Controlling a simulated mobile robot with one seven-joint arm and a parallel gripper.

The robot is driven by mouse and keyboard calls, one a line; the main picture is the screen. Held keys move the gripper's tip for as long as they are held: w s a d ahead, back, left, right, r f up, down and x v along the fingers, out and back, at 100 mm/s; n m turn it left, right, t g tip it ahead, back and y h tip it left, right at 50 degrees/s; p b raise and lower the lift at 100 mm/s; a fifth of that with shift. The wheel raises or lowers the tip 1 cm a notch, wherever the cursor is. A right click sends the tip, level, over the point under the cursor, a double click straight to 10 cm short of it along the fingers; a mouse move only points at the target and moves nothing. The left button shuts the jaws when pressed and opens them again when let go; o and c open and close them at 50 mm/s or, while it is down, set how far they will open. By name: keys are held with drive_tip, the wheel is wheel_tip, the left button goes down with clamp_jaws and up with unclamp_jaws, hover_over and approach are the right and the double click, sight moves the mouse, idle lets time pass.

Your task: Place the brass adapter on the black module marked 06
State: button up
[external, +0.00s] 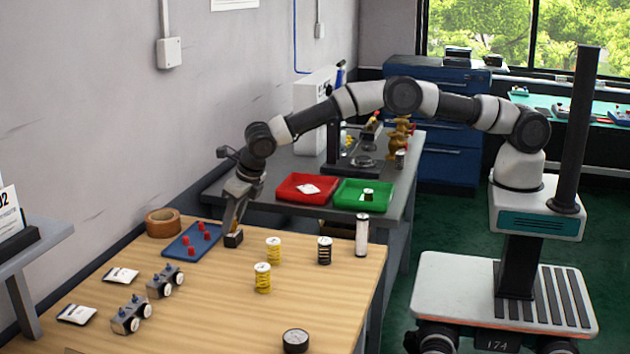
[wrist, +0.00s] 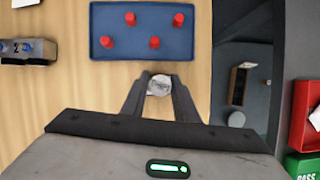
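My gripper (external: 233,232) points down at the wooden table beside the blue tray. In the wrist view its two fingers (wrist: 160,88) stand apart, one on each side of a small round grey-white piece (wrist: 159,85). The fingers look very close to the piece; I cannot tell whether they press on it. In the external view a small dark block shape is at the fingertips, at table height. I cannot make out any brass colour on the piece. Two grey modules with round ends (external: 130,315) (external: 165,281) stand at the table's left; no 06 mark is readable.
The blue tray (external: 180,246) holds several red pieces. Red (external: 283,190) and green (external: 376,204) trays sit on the back bench.

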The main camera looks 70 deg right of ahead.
drive_tip(key=shift+o, duration=1.1)
drive_tip(key=shift+r, duration=0.25)
drive_tip(key=v, duration=1.2)
